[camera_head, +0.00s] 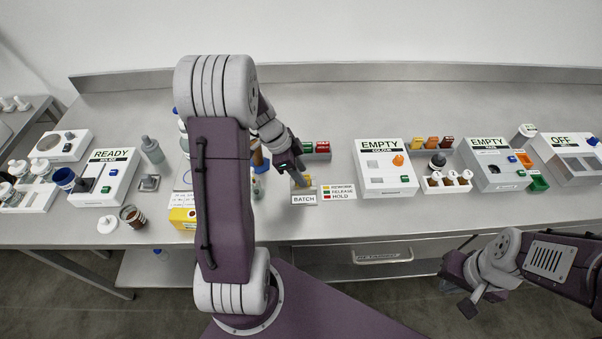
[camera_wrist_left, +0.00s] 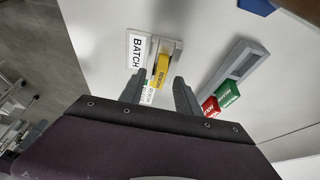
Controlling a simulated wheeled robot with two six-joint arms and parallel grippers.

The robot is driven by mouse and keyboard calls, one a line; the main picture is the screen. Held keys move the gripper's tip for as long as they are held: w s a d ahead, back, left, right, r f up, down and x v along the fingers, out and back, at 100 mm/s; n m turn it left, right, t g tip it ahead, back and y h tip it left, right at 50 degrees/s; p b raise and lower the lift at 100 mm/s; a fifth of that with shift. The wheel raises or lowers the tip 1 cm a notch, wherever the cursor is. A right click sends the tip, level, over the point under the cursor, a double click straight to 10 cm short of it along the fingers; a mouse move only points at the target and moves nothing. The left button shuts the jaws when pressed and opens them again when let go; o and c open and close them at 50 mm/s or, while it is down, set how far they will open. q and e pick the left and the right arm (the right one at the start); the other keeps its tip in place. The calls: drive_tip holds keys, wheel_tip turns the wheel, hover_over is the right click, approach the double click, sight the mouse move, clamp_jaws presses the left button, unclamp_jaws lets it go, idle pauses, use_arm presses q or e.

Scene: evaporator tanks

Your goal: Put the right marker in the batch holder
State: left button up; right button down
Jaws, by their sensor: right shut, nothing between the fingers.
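The batch holder (camera_head: 303,199) is a small grey stand labelled BATCH near the bench's front edge; it also shows in the left wrist view (camera_wrist_left: 136,51). A yellow marker (camera_wrist_left: 161,70) appears to stand in its slot. My left gripper (camera_wrist_left: 159,88) is over the holder, its fingers apart on either side of the marker, with visible gaps. It also shows in the head view (camera_head: 298,176), partly covering the marker. A red marker (camera_wrist_left: 210,107) and a green marker (camera_wrist_left: 229,93) sit in a grey rack (camera_wrist_left: 240,62) behind. My right gripper (camera_head: 468,302) is shut and empty, low in front of the bench.
A colour legend card (camera_head: 338,192) lies right of the holder, listing yellow rework, green release and red hold. A white EMPTY unit (camera_head: 385,170) stands further right. My left arm hides bottles and a yellow box (camera_head: 182,213) in part. Bench between legend and EMPTY unit is clear.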

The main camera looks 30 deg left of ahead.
use_arm(q)
drive_tip(key=v, duration=0.8)
drive_tip(key=shift+s+r, duration=0.1)
